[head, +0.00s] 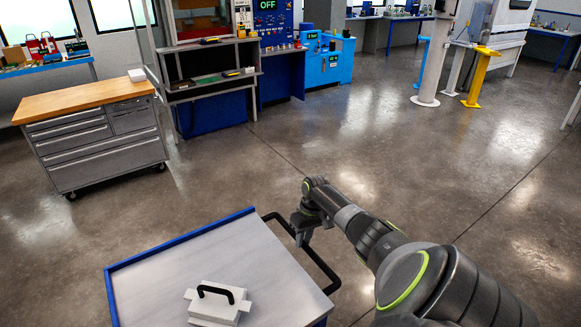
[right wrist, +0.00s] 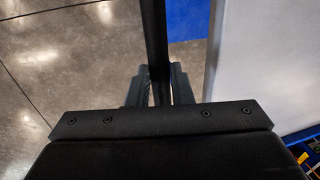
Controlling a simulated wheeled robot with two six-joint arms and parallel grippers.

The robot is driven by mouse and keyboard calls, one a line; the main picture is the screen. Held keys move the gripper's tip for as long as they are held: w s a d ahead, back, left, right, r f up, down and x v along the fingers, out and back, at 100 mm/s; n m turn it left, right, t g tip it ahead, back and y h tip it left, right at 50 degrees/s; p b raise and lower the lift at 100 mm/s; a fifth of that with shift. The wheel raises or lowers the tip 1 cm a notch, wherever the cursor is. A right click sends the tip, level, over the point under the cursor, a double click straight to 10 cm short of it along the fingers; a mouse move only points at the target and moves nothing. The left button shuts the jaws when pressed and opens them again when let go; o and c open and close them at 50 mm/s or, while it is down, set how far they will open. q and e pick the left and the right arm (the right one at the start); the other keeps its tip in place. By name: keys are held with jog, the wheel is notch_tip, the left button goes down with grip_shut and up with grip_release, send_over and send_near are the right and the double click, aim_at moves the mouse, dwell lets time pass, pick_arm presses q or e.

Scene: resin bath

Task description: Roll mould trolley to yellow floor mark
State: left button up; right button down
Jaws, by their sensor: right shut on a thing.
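The mould trolley (head: 165,262) stands at the bottom of the head view, with a grey top and blue edges. A pale mould (head: 222,308) with a black handle sits on its top. The trolley's black push bar (head: 325,272) sticks out on its right side. My right gripper (head: 301,236) is at this bar. In the right wrist view, the bar (right wrist: 154,30) runs between the two fingers (right wrist: 160,76), which are shut on it. The trolley's grey top (right wrist: 262,60) shows at the right there. My left gripper is not in view. No yellow floor mark is visible.
A wood-topped drawer cabinet (head: 95,135) on castors stands at the left. A grey shelf bench (head: 208,85) and a blue machine (head: 328,60) stand behind. A white post (head: 434,60) and a yellow stand (head: 480,75) are at the back right. The floor (head: 400,150) between is clear.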

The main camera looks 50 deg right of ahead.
jog(key=s+d+b, duration=0.1)
jog(key=d+b, duration=0.1)
jog(key=d, duration=0.4)
jog(key=shift+s, duration=0.15)
jog(key=shift+r, duration=0.1)
jog(key=c, duration=1.3)
grip_release()
jog(key=d+r+b, duration=0.2)
jog(key=d+r, duration=0.1)
jog(key=r, duration=1.4)
jog(key=shift+s, duration=0.4)
jog(key=shift+d, duration=0.1)
